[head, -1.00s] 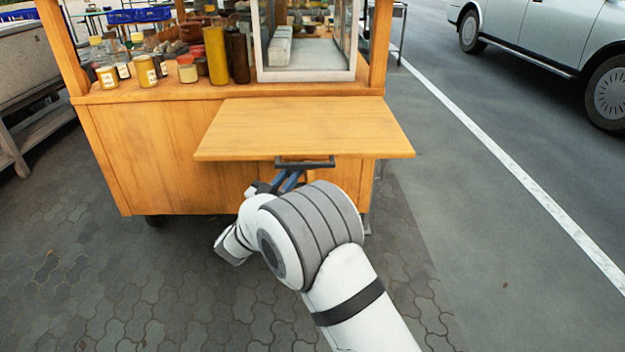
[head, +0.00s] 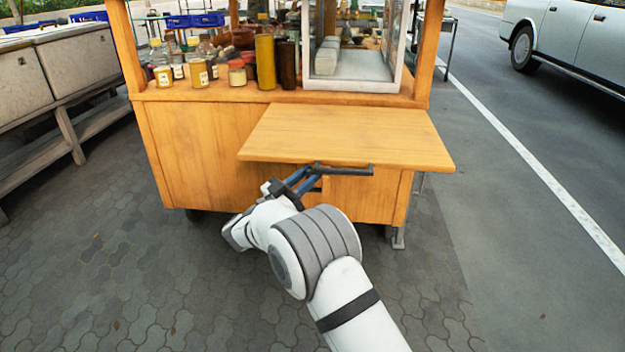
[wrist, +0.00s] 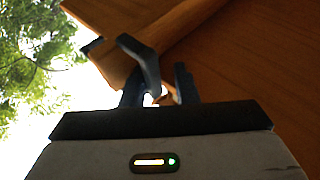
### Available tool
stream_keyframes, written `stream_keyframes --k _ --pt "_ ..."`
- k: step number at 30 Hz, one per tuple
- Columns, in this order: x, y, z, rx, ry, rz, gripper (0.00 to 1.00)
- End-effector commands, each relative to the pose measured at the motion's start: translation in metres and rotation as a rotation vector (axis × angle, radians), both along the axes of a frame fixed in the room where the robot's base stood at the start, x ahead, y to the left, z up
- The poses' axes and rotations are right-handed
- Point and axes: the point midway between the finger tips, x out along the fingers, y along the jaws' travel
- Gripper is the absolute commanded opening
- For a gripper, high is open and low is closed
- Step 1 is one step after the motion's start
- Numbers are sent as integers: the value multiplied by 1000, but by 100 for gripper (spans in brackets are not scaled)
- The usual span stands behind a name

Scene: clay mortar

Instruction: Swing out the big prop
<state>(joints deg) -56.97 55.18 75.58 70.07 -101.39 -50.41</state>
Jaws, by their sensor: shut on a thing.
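The wooden flap (head: 345,135) sticks out from the front of the food cart, roughly level, with a dark bar handle (head: 345,170) under its front edge. In the wrist view, a wooden bar, which looks like the big prop (wrist: 178,32), runs slantwise under the flap's underside (wrist: 265,65). In the head view the flap hides the prop.
The cart's front panel (head: 215,150) stands close behind my gripper. Jars (head: 200,74) and a glass case (head: 355,55) stand on the cart's counter. A grey stall (head: 75,70) is at left, and a car (head: 560,40) at far right. The paving in front is clear.

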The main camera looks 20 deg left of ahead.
Motion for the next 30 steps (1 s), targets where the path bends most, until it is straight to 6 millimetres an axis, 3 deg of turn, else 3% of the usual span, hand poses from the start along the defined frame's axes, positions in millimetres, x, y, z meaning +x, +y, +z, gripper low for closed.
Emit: stream_keyframes --k 6,14,24,30 --pt "1 0 3 3 -4 1 35" --pt "-2 1 0 0 -1 -2 35" --pt "-43 25 -19 0 -1 0 35" --pt "-58 34 -27 2 -2 -1 35"
